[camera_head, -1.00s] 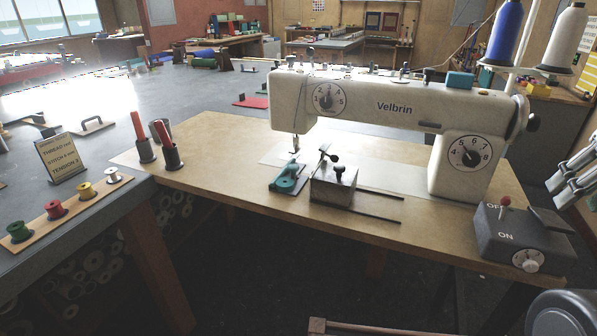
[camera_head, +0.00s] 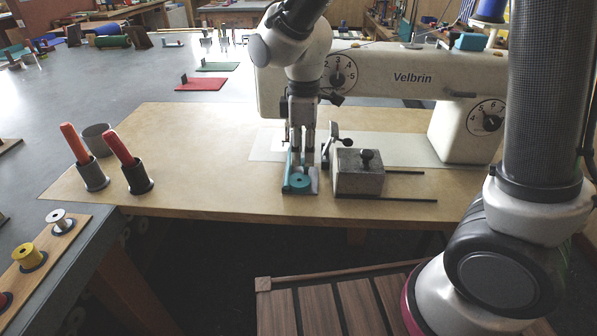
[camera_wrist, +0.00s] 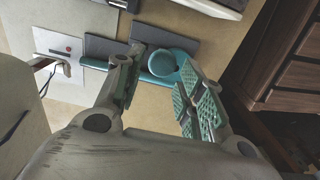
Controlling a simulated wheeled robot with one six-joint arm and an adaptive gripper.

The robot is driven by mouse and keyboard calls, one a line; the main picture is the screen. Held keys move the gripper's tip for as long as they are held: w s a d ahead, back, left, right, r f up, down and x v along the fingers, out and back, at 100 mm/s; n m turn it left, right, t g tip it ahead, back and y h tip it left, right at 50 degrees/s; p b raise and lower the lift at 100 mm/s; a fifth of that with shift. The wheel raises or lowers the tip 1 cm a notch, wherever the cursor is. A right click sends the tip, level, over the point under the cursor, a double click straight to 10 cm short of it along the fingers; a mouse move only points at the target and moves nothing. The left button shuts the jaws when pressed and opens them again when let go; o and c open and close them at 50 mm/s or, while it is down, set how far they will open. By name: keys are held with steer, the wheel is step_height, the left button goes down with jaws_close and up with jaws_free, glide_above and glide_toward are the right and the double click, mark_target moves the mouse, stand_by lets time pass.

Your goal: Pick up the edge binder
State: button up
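A small teal attachment (camera_head: 300,182), which I take to be the edge binder, lies on the wooden sewing table below the machine's needle area. In the wrist view its round teal knob and long teal arm (camera_wrist: 163,65) show just beyond and between my fingertips, beside dark grey plates. My gripper (camera_head: 302,160) points straight down over it, with the fingertips close above or beside it. In the wrist view my gripper (camera_wrist: 158,75) has its fingers spread apart, with a gap around the knob. Whether either finger touches it cannot be told.
A grey metal block with a black knob and rods (camera_head: 358,172) stands close to the right of my gripper. The white sewing machine (camera_head: 405,80) is behind. Two cups with red-orange handles (camera_head: 138,177) stand left, with clear wood between. A slatted wooden surface (camera_head: 340,300) is below.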

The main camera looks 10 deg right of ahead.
mark_target(304, 167)
step_height(304, 167, down, 5)
steer(key=shift+s+d+f, duration=0.1)
steer(key=shift+d, duration=0.05)
jaws_close()
stand_by(0.4)
